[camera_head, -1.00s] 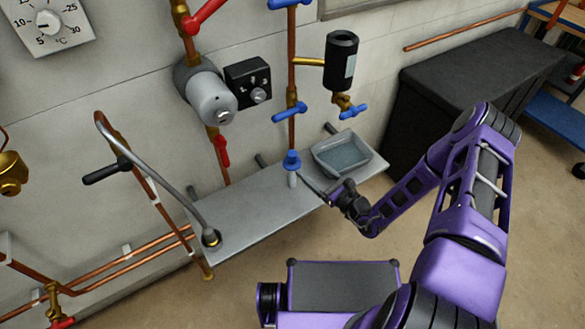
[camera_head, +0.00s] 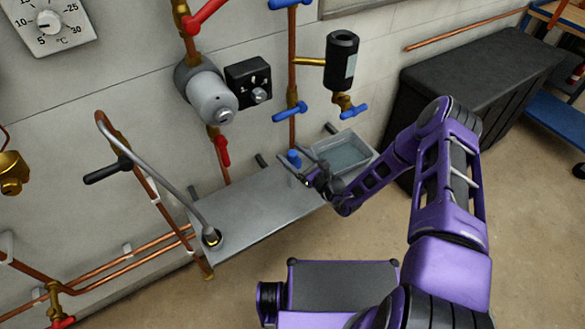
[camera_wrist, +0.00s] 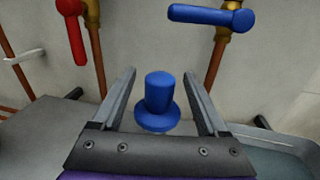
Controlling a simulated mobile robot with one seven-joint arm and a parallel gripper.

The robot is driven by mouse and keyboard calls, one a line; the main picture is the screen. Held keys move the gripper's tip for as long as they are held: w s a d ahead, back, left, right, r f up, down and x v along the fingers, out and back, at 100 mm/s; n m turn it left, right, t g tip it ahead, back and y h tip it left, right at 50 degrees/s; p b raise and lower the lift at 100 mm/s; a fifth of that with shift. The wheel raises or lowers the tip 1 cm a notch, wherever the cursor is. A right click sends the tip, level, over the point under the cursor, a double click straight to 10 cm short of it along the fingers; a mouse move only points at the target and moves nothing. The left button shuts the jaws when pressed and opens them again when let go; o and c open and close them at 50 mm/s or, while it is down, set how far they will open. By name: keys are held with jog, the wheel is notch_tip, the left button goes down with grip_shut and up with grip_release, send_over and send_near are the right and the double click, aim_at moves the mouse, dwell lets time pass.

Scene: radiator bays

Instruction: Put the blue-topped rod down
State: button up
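The blue-topped rod shows by its blue cap (camera_head: 294,158), at the back of the grey shelf (camera_head: 245,210). In the wrist view the cap and its wide flange (camera_wrist: 158,100) point up between my fingers, apparently upright. The rod's lower part is hidden, so its contact with the shelf cannot be seen. My gripper (camera_wrist: 160,73) is open, one finger on each side of the cap with a visible gap to both. In the head view my gripper (camera_head: 296,156) reaches in over the shelf from the right.
A grey tray (camera_head: 369,160) stands on the shelf just right of my gripper. Copper pipes with a blue-handled valve (camera_head: 290,112) and a red lever (camera_head: 222,150) are on the wall behind. A bent grey tube (camera_head: 175,185) rises at left. The shelf's middle is clear.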

grip_shut()
dwell(1.3)
